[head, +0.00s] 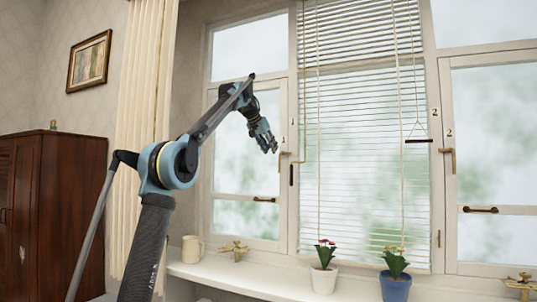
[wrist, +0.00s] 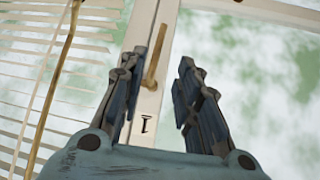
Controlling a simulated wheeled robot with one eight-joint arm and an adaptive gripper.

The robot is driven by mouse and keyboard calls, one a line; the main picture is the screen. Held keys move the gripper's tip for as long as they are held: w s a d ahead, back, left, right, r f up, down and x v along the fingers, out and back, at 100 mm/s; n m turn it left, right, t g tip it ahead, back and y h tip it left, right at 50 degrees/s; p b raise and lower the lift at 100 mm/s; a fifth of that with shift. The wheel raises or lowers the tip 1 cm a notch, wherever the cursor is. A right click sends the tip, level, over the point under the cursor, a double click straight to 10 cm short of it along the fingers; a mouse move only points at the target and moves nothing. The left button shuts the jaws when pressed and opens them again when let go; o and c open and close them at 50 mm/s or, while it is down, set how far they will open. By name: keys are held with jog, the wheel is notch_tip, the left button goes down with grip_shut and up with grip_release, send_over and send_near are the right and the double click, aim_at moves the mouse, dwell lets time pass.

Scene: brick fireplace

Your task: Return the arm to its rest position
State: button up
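My gripper (head: 265,136) is raised in front of the left window sash (head: 245,216), beside the brass handle marked 1 (head: 285,153). In the wrist view my gripper (wrist: 161,65) has its two fingers spread apart with nothing held. The handle (wrist: 155,58) shows in the gap between the fingers, with clear space to the right finger. I cannot tell how far beyond the fingertips it lies. My arm (head: 178,163) is bent at the elbow and reaches up and to the right.
The white sill (head: 245,280) below holds a cream mug (head: 192,249), a red-flowered pot (head: 323,279) and a blue pot (head: 395,286). Blinds (head: 365,140) hang right of my gripper. A curtain (head: 142,90) and dark cabinet (head: 62,215) stand left.

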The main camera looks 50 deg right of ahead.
dwell(0.6)
